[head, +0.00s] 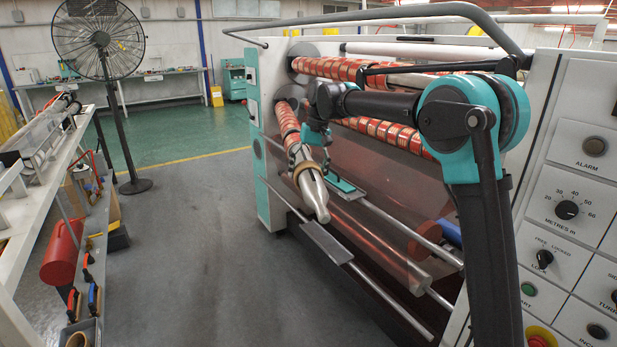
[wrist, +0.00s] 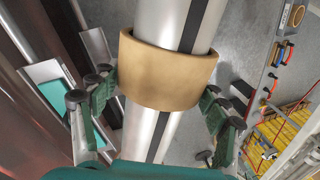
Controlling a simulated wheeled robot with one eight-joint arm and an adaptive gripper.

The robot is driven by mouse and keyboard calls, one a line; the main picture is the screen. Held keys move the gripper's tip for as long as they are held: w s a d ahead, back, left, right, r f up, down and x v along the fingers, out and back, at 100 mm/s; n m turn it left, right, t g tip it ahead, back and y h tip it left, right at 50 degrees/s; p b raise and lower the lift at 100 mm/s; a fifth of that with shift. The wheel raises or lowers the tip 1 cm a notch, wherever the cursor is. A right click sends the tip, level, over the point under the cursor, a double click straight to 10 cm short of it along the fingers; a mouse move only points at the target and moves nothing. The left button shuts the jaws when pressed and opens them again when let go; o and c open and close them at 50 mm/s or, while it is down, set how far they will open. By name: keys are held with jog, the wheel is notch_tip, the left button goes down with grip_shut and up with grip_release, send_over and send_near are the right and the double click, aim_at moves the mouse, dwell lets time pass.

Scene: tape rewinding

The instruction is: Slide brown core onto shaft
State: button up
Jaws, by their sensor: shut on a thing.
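The brown core (head: 306,168) is a short tan ring. It sits around the silver shaft (head: 315,197), near the shaft's tapered free end, in the head view. The wrist view shows the core (wrist: 168,72) encircling the shaft (wrist: 174,22), which has a dark lengthwise stripe and passes through it. My gripper (head: 306,150) is shut on the core, with its green fingers (wrist: 160,92) on both sides of it in the wrist view. Red patterned rolls (head: 286,124) sit further along the same shaft. The contact at the core's far side is hidden.
The machine's control panel (head: 570,200) stands at the right. Metal rails (head: 385,290) run below the shaft. A white bench (head: 40,210) with a red cylinder (head: 62,252) is at the left, and a fan (head: 98,45) stands behind. The grey floor between is clear.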

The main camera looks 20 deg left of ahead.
jog(key=shift+w+a, duration=1.3)
jog(key=shift+w, duration=1.15)
jog(key=shift+w+a, duration=1.25)
jog(key=shift+w, duration=1.25)
jog(key=shift+w+a, duration=1.3)
jog(key=shift+w, duration=1.15)
jog(key=shift+w+a, duration=0.1)
jog(key=shift+w, duration=0.1)
jog(key=shift+w+a, duration=0.1)
jog(key=shift+w, duration=0.1)
jog(key=shift+f, duration=0.1)
jog(key=o, duration=1.2)
jog(key=shift+o, duration=0.2)
jog(key=shift+s, duration=0.1)
